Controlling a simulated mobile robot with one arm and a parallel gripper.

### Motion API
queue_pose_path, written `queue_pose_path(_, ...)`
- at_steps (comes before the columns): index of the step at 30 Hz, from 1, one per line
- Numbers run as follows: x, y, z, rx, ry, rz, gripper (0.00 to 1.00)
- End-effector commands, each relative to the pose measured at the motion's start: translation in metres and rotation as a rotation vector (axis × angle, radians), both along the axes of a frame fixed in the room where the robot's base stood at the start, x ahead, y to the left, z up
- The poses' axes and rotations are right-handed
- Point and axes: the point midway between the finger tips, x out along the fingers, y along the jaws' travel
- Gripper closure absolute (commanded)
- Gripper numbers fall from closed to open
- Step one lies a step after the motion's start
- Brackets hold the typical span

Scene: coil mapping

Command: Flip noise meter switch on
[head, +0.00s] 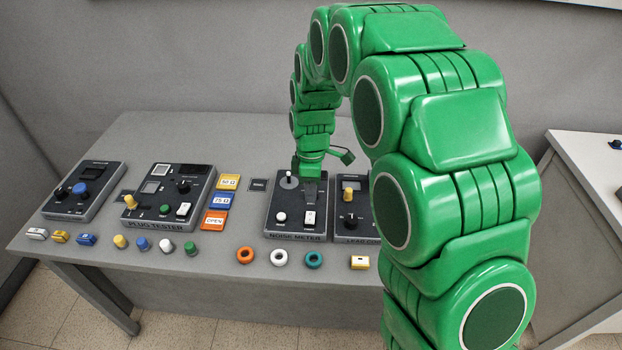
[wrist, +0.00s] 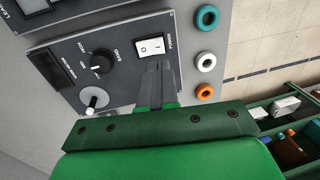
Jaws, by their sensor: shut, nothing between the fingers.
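The noise meter (head: 297,236) is a dark box on the grey table, labelled along its front edge. Its white rocker switch (head: 310,218) is at the front right of the panel; it shows in the wrist view, marked POWER (wrist: 151,47). I cannot tell which side is pressed. My gripper (head: 310,200) is shut and empty, pointing down over the meter. In the wrist view the fingertips (wrist: 159,66) are just beside the switch; contact is unclear.
The plug tester (head: 165,197) stands left, with yellow, blue and orange blocks (head: 221,200) between. Another meter (head: 355,205) adjoins on the right, partly behind my arm. Orange (head: 245,256), white (head: 279,257) and teal (head: 314,259) rings lie in front. A white table (head: 590,170) stands right.

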Motion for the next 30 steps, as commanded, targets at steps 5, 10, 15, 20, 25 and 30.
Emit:
queue_pose_path(5, -0.006, -0.001, -0.031, -0.002, 0.005, -0.001, 1.0)
queue_pose_path(10, -0.009, 0.0, -0.052, -0.002, 0.003, -0.001, 1.0)
queue_pose_path(15, -0.01, 0.0, -0.064, -0.001, 0.001, 0.0, 1.0)
queue_pose_path(20, -0.011, 0.0, -0.067, -0.001, 0.001, 0.0, 1.0)
queue_pose_path(25, -0.011, 0.0, -0.067, 0.0, 0.001, 0.0, 1.0)
queue_pose_path(30, -0.011, 0.0, -0.067, -0.001, -0.004, 0.0, 1.0)
